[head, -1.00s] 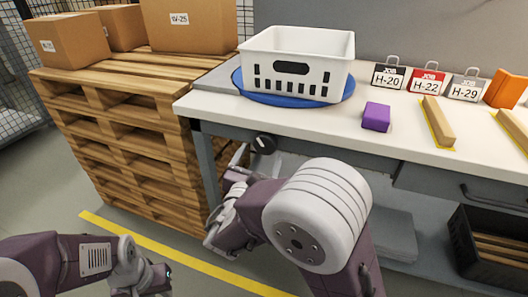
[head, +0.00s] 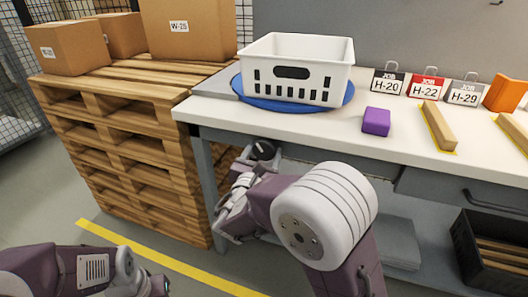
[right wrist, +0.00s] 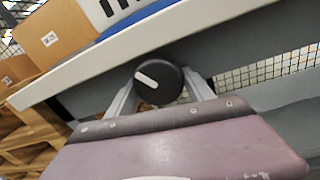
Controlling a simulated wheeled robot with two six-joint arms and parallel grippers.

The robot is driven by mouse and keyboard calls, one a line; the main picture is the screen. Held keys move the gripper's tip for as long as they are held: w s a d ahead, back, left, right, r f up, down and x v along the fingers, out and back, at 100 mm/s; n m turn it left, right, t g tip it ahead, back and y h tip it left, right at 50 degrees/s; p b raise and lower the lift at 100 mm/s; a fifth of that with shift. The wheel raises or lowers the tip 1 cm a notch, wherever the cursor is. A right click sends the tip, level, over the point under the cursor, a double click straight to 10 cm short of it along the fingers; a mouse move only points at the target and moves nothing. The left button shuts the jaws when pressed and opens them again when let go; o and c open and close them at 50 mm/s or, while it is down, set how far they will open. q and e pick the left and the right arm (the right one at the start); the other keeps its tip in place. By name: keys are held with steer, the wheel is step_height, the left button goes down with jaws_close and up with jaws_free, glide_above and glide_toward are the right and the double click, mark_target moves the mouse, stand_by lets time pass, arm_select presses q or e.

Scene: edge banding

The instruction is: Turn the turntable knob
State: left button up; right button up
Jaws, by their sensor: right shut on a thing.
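The turntable knob (head: 263,150) is a black round dial with a white mark on the front of the workbench, below the tabletop. It also shows in the right wrist view (right wrist: 158,82), its white mark tilted. My right gripper (right wrist: 160,90) is shut on the knob, one finger on each side of it. The blue turntable (head: 262,102) lies on the bench above, with a white basket (head: 322,82) standing on it. My left arm is low at the left in the head view; its gripper's fingers cannot be made out.
The workbench (head: 345,140) carries a purple block (head: 376,121), job tags and wooden strips. A stack of pallets (head: 130,130) with cardboard boxes (head: 70,45) stands at the left. A black crate (head: 490,255) sits under the bench at the right.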

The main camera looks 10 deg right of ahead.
steer(key=n+p, duration=0.3)
steer(key=p, duration=0.1)
steer(key=n+p, duration=0.2)
steer(key=p, duration=0.2)
steer(key=n+g+p, duration=0.1)
steer(key=n+p, duration=0.2)
steer(key=p, duration=0.1)
steer(key=shift+s+r+n, duration=0.1)
steer(key=shift+r+n, duration=0.2)
steer(key=shift+f+n+p, duration=0.2)
steer(key=shift+n+p, duration=0.8)
steer(key=shift+p, duration=0.25)
steer(key=shift+f, duration=0.1)
steer(key=o, duration=1.3)
steer(key=shift+o, duration=0.2)
